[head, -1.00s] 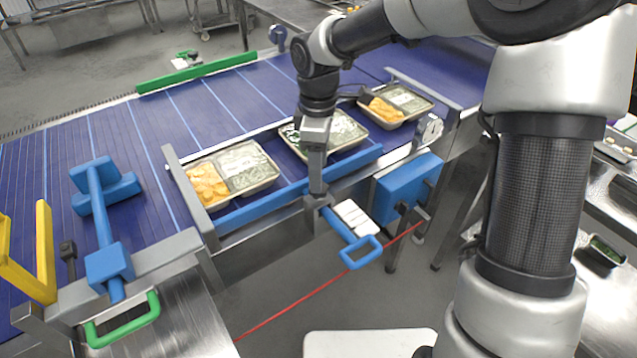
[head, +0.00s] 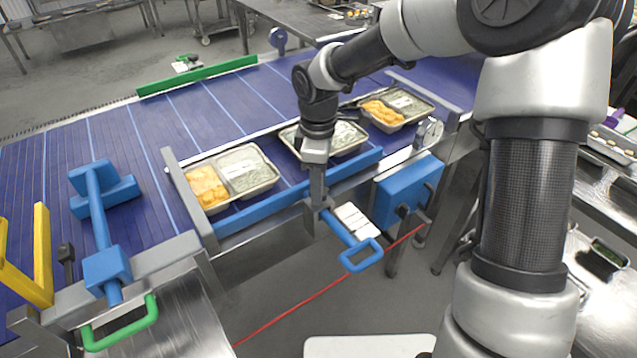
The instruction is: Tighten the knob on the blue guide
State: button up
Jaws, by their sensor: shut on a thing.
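The blue guide (head: 262,206) is a long bar along the near edge of the belt, in front of the food trays. Its rod runs toward me and ends in a blue loop handle (head: 362,255). My gripper (head: 318,197) points straight down at the grey clamp block on this rod, between bar and handle. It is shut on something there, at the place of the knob. The knob itself is hidden by the fingers, so I cannot tell how far it is turned.
A blue box (head: 408,190) is right of the handle.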

jog(key=shift+m, duration=3)
jog(key=o, duration=1)
jog(key=shift+o, duration=0.2)
notch_tip(320, 180, up, 18)
jog(key=p, duration=0.2)
jog(key=shift+f, duration=0.25)
